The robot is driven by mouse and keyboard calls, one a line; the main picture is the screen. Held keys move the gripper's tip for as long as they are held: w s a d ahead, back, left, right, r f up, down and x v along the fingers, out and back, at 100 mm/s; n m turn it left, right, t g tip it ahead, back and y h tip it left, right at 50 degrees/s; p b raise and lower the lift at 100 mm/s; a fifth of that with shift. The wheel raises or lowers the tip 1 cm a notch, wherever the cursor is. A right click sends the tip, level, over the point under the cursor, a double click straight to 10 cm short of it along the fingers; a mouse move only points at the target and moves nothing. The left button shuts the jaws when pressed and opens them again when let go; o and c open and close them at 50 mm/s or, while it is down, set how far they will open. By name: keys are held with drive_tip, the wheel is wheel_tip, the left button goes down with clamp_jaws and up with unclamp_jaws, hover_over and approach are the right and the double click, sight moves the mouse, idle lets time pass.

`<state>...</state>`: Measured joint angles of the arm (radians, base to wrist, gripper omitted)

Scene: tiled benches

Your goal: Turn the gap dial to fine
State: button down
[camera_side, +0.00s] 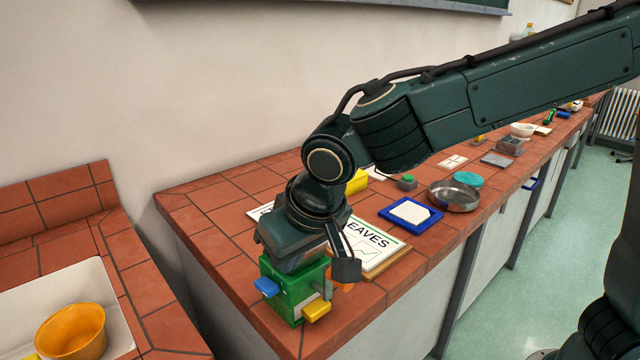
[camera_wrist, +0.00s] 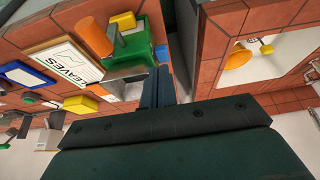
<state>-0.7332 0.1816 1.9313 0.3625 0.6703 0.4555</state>
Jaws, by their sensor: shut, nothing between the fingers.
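A green box-shaped machine (camera_side: 290,291) stands near the front left corner of the tiled bench. It has a blue tab (camera_side: 266,287) on its left and a yellow tab (camera_side: 316,308) at its front. An orange cylinder (camera_wrist: 95,37) sits beside the green body (camera_wrist: 138,46) in the wrist view; only a sliver shows in the side view. I cannot tell which part is the gap dial, and I cannot read any setting. My gripper (camera_wrist: 157,70) is shut and empty, its fingers pointing at the machine close to the blue part (camera_wrist: 162,53). Contact is unclear.
A "LEAVES" card (camera_side: 372,240) lies right behind the machine. A blue-framed tray (camera_side: 388,217) and a metal pan (camera_side: 453,196) stand farther along the bench. A sink with an orange bowl (camera_side: 72,331) is across a gap at left.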

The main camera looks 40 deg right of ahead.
drive_tip(key=shift+s, duration=0.15)
drive_tip(key=w+r+g, duration=0.2)
drive_tip(key=w+r, duration=0.4)
drive_tip(key=w, duration=0.1)
drive_tip(key=shift+w, duration=0.3)
drive_tip(key=shift+d, duration=0.1)
hover_over(260, 278)
drive_tip(key=f, duration=1.2)
drive_tip(key=shift+s+f, duration=0.15)
drive_tip(key=shift+s, duration=0.25)
drive_tip(key=shift+s+f, duration=0.1)
drive_tip(key=shift+f, duration=0.5)
